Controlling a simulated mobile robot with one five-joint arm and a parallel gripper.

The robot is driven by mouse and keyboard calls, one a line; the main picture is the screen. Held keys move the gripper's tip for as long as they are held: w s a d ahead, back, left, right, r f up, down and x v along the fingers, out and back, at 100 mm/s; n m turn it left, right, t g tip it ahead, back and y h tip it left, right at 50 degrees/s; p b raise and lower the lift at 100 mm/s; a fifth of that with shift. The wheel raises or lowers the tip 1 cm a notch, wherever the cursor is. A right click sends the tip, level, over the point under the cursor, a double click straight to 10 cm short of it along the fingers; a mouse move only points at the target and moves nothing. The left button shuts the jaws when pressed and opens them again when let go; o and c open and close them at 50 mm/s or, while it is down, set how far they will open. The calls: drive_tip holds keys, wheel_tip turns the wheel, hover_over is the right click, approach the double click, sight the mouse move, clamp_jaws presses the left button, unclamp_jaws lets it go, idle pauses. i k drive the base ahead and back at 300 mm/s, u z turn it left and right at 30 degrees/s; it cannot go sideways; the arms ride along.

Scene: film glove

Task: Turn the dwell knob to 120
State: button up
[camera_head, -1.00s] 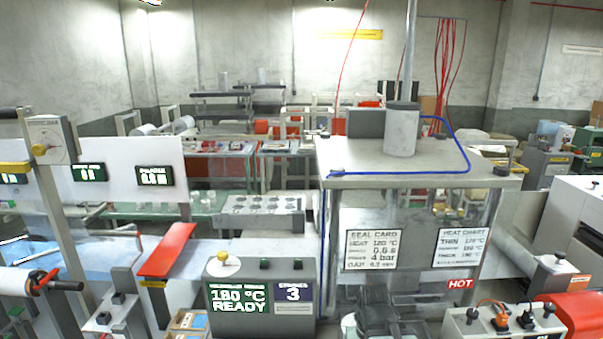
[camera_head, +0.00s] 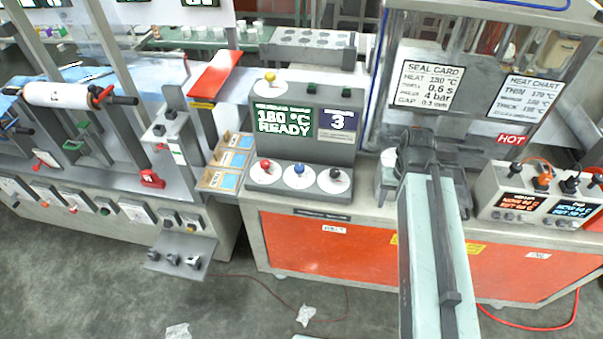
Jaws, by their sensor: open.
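A grey console (camera_head: 310,125) stands on the orange-fronted bench. Its sloping front has three white dials with a red knob (camera_head: 265,164), a blue knob (camera_head: 299,168) and a black knob (camera_head: 335,173). A yellow knob (camera_head: 270,75) on a white dial sits at its top left. The dial lettering is too small to read, so I cannot tell which is the dwell knob or where it points. The console's screen (camera_head: 284,120) reads 180 °C READY. My dark gripper (camera_head: 416,143) is to the right of the console, open, apart from the knobs; its fingers are hard to make out.
The seal card (camera_head: 427,84) hangs behind my gripper, with a heat chart (camera_head: 537,105) and a HOT label (camera_head: 511,139) to its right. Twin control boxes (camera_head: 540,192) with cables stand at right. Parts bins (camera_head: 228,160) adjoin the console's left.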

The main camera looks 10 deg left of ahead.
sight(299, 168)
drive_tip(key=u, duration=0.1)
drive_tip(key=k, duration=0.9)
drive_tip(key=u, duration=0.55)
drive_tip(key=i, duration=1)
drive_tip(key=z, duration=0.05)
